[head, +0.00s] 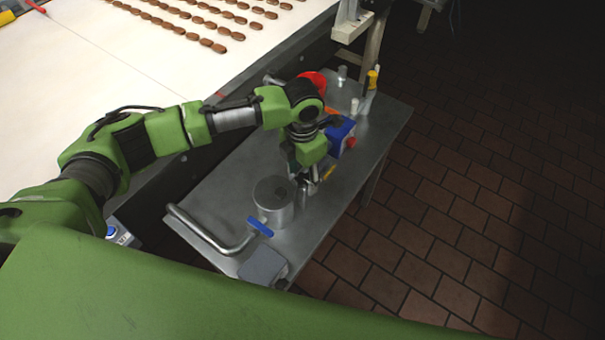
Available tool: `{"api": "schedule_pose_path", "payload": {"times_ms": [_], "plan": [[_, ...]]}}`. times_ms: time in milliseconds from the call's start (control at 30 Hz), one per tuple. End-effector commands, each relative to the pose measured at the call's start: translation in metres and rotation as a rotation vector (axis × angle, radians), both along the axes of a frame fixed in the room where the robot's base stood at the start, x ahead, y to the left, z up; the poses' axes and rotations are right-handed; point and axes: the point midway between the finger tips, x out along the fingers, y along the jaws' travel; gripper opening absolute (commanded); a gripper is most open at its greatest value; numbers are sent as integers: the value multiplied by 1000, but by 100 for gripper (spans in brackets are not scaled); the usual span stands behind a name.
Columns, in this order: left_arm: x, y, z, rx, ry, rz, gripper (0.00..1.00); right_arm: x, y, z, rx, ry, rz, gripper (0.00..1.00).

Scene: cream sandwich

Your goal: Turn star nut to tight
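My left arm reaches in from the left over the metal table. My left gripper (304,184) points down beside a grey metal cylinder (272,203), close to its right side. The fingers are small and partly covered by the wrist, so I cannot tell if they are open, shut or touching anything. I cannot make out the star nut for sure; it may be hidden by the gripper and wrist. A small red knob-like part (350,143) shows on a blue device (340,132) just behind the wrist. My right gripper is not in view.
A bent metal pipe (205,236) with a blue handle (260,227) is at the table's near end. A red round thing (314,80) and a yellow-topped bottle (371,82) stand at the far end. A white conveyor (110,60) with brown biscuits is at upper left. Tiled floor lies right.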

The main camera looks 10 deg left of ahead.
Motion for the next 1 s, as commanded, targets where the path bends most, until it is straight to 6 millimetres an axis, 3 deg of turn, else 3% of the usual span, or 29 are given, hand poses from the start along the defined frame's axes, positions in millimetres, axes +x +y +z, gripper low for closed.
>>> {"api": "schedule_pose_path", "payload": {"times_ms": [367,467,800,1000], "plan": [[1,0,5,-2,-2,2,49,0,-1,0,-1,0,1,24],[1,-1,19,-2,-4,1,49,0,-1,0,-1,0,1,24],[1,0,89,-1,-4,0,49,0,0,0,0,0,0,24],[1,0,114,0,-2,2,49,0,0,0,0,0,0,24]]}}
